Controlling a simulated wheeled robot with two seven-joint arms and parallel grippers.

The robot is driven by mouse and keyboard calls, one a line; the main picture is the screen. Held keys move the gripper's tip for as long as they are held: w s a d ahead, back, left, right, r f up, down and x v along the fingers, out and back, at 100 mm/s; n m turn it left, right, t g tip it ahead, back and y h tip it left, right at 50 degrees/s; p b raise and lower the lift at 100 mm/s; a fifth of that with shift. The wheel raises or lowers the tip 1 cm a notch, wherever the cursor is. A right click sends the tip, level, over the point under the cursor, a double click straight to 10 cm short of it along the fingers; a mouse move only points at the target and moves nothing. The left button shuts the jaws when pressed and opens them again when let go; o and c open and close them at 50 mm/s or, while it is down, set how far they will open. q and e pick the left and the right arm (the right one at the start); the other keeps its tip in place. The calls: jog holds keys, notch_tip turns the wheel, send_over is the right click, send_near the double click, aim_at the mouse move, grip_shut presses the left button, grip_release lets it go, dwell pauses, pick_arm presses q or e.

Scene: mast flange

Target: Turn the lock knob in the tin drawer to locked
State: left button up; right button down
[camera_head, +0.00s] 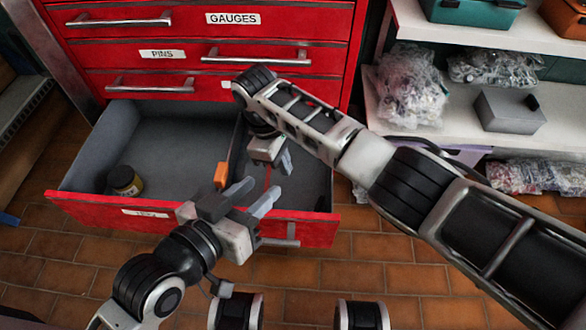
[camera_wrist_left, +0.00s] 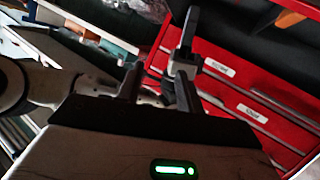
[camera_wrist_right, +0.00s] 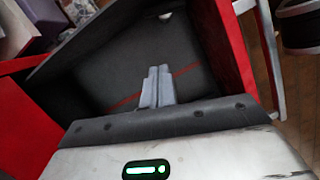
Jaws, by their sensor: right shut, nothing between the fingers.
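The open drawer (camera_head: 90,210) stands out from the red cabinet, with a small label on its front that is too blurred to read. A divider (camera_head: 236,145) splits it, and an orange piece (camera_head: 221,175) shows at the divider's near end. I cannot make out a lock knob; my arms hide part of the right compartment. My right gripper (camera_head: 287,162) is shut and empty over that compartment. In the right wrist view its fingers (camera_wrist_right: 158,85) lie together above the dark floor with a red line. My left gripper (camera_head: 258,190) is open and empty over the drawer front; its fingers (camera_wrist_left: 157,82) are apart.
A dark jar with a yellow band (camera_head: 126,181) stands in the left compartment. Closed drawers with bar handles (camera_head: 255,57) are above. Shelves at right hold bagged parts (camera_head: 408,85) and a grey box (camera_head: 510,111). My two grippers are close together.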

pick_arm(q)
jog(key=shift+w+d+r+n+t+h+b, duration=0.15)
jog(key=shift+d+r+n+t+h+b, duration=0.25)
jog(key=shift+b, duration=0.65)
pick_arm(e)
jog(key=s+d+f, duration=0.2)
jog(key=d+f, duration=0.3)
jog(key=f, duration=0.2)
jog(key=shift+d+f, duration=0.35)
jog(key=shift+f, duration=0.05)
